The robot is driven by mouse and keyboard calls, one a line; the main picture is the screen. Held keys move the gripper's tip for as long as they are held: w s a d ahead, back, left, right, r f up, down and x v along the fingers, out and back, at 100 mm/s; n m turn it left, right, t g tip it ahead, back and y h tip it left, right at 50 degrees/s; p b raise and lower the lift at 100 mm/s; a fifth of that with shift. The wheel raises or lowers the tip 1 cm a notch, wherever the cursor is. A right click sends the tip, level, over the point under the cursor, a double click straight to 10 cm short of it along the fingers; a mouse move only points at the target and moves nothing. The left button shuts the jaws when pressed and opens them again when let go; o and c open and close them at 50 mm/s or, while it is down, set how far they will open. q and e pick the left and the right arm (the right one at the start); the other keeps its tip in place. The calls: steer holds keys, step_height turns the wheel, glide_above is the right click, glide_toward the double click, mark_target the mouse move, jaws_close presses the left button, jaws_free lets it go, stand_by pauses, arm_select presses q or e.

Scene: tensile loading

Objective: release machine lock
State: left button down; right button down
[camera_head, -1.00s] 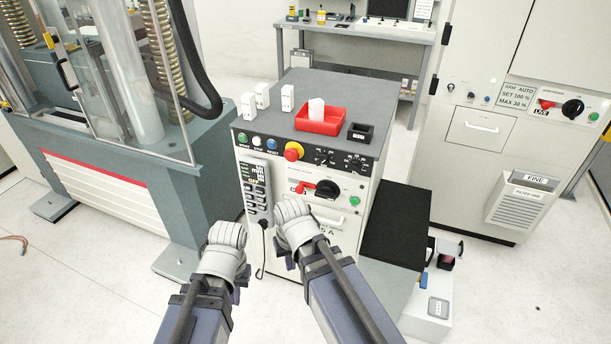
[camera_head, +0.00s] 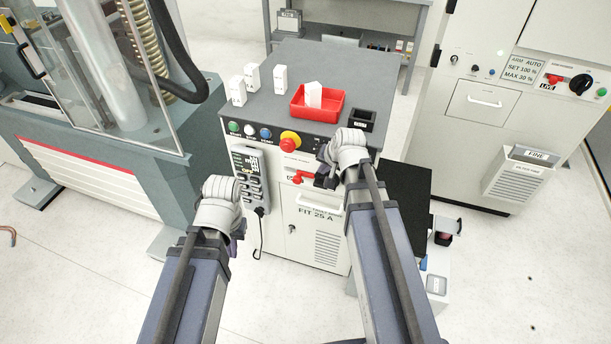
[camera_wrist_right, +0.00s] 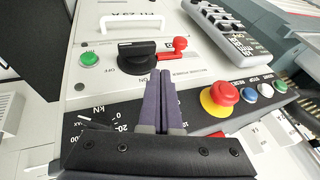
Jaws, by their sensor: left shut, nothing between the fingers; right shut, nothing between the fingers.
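The machine lock appears to be the red lever (camera_wrist_right: 178,56) beside a black rotary switch (camera_wrist_right: 138,54) on the cabinet front; an "OFF" mark sits at the switch's other end. In the head view the red lever (camera_head: 302,177) shows left of my right gripper (camera_head: 326,172), which hides the black switch. In the right wrist view my right gripper (camera_wrist_right: 163,80) is shut and empty, its tips just below the switch and lever; whether they touch cannot be told. My left gripper (camera_head: 238,230) is shut and empty, low in front of the cabinet's left side, its tips mostly hidden.
A grey keypad (camera_head: 249,176) hangs on the cabinet front. A red tray (camera_head: 299,108) and white blocks stand on top. A glass-fronted machine (camera_head: 110,80) stands left.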

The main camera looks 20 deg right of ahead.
steer(key=b, duration=0.9)
glide_toward(305, 177)
steer(key=f, duration=0.1)
steer(key=s+d+f, duration=0.1)
steer(key=shift+s+f, duration=0.3)
steer(key=w+a, duration=0.1)
steer(key=w+a+f+b, duration=0.1)
steer(key=a, duration=0.1)
steer(key=shift+w+f, duration=0.1)
steer(key=shift+f, duration=0.05)
steer(key=w+a, duration=0.2)
steer(key=a, duration=0.1)
steer(key=shift+w+a, duration=0.1)
steer(key=shift+a, duration=0.05)
